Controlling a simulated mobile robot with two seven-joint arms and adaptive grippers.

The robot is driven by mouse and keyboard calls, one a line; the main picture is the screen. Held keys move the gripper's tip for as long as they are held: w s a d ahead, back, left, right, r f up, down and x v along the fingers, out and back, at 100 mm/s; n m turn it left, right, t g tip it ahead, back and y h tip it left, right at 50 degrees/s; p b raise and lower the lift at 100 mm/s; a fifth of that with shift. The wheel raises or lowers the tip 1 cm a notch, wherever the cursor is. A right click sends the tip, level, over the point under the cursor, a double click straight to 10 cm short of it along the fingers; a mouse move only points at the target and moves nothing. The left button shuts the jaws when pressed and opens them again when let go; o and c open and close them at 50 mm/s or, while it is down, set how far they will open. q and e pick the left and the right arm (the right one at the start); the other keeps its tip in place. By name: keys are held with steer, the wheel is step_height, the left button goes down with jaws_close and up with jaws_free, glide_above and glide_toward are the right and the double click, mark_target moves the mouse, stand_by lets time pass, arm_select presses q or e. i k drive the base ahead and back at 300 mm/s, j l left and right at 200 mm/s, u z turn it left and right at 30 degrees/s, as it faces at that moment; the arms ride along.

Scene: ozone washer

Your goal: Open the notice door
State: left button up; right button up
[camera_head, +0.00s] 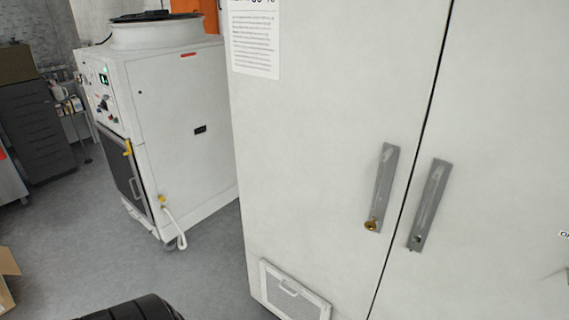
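The notice door (320,130) is the left white door of a tall cabinet, with a printed notice (254,40) near its top left. It looks shut; a narrow dark seam runs between it and the right door (500,130). A grey upright handle plate (383,188) sits near the door's right edge, with a small brass-coloured knob or key (371,225) at its lower end. A similar grey plate (430,205) is on the right door. Neither gripper can be made out in the head view, and nothing touches the door.
A vent panel (295,291) is low on the notice door. A white machine (180,130) with a hose (174,227) stands to the left. Grey floor (90,250) is open before it. A cardboard box (6,275) is at the left edge, dark drawers (37,130) behind.

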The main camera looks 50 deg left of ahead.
mark_target(330, 101)
steer(key=u, duration=1.45)
